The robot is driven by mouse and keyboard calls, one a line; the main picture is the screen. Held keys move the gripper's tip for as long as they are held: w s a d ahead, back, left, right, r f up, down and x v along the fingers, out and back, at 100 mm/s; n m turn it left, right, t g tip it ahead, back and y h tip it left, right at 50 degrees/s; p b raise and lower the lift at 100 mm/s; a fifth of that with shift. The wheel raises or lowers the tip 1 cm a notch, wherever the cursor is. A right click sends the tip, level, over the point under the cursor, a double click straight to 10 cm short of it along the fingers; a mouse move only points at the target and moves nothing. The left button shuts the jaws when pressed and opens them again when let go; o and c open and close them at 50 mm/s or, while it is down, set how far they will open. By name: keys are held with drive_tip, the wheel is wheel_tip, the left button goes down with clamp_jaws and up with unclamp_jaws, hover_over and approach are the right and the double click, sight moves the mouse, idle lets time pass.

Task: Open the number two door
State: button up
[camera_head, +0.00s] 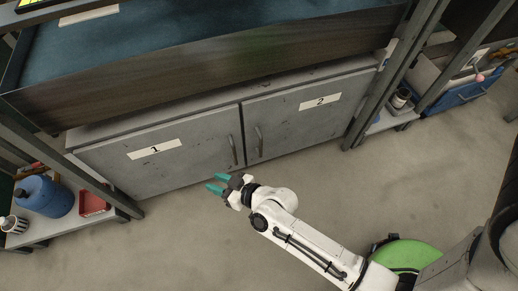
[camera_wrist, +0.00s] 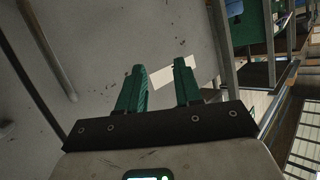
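The number two door (camera_head: 300,118) is the right-hand grey door of the low cabinet, marked with a white "2" label (camera_head: 320,101). It looks closed. Its dark upright handle (camera_head: 259,141) is at its left edge, by the seam with the number one door (camera_head: 165,155). My gripper (camera_head: 217,182) has teal fingers, spread apart and empty, pointing left in the head view. It is in front of the cabinet's lower edge, below and left of the door two handle, and touches neither handle. In the wrist view the open fingers (camera_wrist: 160,66) show before a grey door panel.
The door one handle (camera_head: 233,149) is close beside door two's. A side shelf at left holds a blue jug (camera_head: 45,196) and red tray (camera_head: 94,203). A dark metal post (camera_head: 390,80) stands right of door two. The floor in front is clear.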

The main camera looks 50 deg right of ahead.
drive_tip(key=d+f+m+t+h, duration=0.2)
drive_tip(key=d+h, duration=0.1)
drive_tip(key=h, duration=0.1)
drive_tip(key=m+g+h+b, duration=0.25)
drive_tip(key=m+h, duration=0.45)
drive_tip(key=h, duration=0.4)
approach(261, 149)
drive_tip(key=shift+g, duration=0.25)
drive_tip(key=b+x, duration=0.2)
drive_tip(key=x, duration=0.7)
drive_tip(key=shift+w+d, duration=0.1)
drive_tip(key=shift+w, duration=0.1)
drive_tip(key=shift+w+d+r+b, duration=0.1)
drive_tip(key=shift+w+d+b, duration=0.25)
drive_tip(key=shift+w+d, duration=0.1)
drive_tip(key=shift+c, duration=0.2)
clamp_jaws()
